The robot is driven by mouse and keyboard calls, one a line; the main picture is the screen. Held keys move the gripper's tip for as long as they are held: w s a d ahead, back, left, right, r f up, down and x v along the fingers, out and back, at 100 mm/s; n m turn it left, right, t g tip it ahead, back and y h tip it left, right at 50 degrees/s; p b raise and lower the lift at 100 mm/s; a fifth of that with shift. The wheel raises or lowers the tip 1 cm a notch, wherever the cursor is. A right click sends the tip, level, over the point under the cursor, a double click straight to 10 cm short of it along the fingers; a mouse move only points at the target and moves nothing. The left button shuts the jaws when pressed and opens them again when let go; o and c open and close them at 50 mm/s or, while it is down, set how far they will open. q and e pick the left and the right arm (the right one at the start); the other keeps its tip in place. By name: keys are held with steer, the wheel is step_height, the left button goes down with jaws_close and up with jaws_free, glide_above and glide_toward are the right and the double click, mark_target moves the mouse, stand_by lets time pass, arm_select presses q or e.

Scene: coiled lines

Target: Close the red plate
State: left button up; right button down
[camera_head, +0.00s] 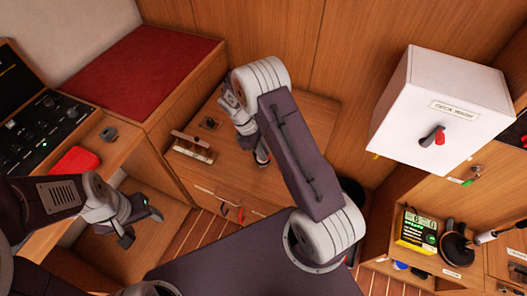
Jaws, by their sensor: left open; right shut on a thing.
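A bright red plate (75,161) is on the wooden ledge at the left, beside the black control panel. I cannot make out its hinge or how far it stands open. My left gripper (141,226) is open and empty, below and right of the red plate and apart from it. My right gripper (262,157) is low over the wooden counter in the middle, well to the right of the plate. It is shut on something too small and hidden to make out. My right arm hides part of the counter.
A dark red panel (140,75) tops the wooden cabinet behind. A wooden rack (193,147) stands on the counter (225,165). A white "DECK WASH" box (440,105) with a red-tipped switch juts out at right. A yellow device (417,230) sits below it.

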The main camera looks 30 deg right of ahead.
stand_by(0.4)
steer(key=c, duration=1.4)
jaws_free()
steer(key=shift+o, duration=0.2)
steer(key=v, duration=0.9)
